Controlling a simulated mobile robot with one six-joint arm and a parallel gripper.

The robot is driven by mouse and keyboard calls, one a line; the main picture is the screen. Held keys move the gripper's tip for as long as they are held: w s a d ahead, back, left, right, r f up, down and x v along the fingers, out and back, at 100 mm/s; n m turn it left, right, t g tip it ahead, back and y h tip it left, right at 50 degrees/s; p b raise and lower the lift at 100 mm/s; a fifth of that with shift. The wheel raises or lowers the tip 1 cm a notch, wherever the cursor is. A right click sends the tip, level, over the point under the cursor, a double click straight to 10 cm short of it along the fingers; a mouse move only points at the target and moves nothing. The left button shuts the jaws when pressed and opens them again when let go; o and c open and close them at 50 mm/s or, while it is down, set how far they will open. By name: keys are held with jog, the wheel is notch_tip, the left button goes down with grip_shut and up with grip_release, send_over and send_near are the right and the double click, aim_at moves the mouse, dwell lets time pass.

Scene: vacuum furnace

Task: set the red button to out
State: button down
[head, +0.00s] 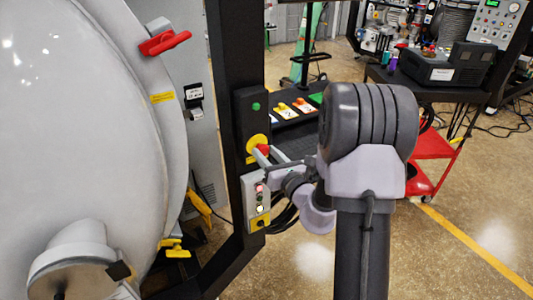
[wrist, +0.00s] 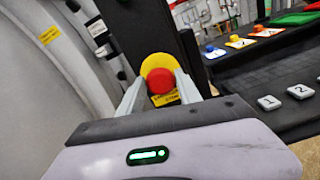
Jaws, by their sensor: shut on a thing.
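The red button (wrist: 161,81) is a round mushroom head on a yellow disc, centred in the wrist view. In the head view the red button (head: 263,149) shows on the black post, partly behind my gripper, with its yellow disc (head: 254,143) around it. My gripper (wrist: 162,88) is at the button, with one finger on each side of the red head, and is shut on it. In the head view my gripper (head: 267,154) reaches in from the right. Whether the button stands out or is pressed in cannot be told.
A small control box (head: 257,203) with lights sits below the button, and a green button (head: 256,106) sits above. A large white furnace door (head: 80,120) with a red handle (head: 165,42) stands left. A shelf with coloured buttons (head: 295,107) lies behind right.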

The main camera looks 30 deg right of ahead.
jog(key=c, duration=0.8)
grip_release()
jog(key=shift+w, duration=0.1)
jog(key=s+p, duration=0.3)
jog(key=s, duration=0.2)
jog(key=s+p, duration=0.4)
jog(key=s, duration=0.2)
jog(key=s+p, duration=0.4)
jog(key=s, duration=0.2)
jog(key=shift+s+d+f, duration=0.1)
jog(key=shift+s+d, duration=0.1)
jog(key=shift+d, duration=0.05)
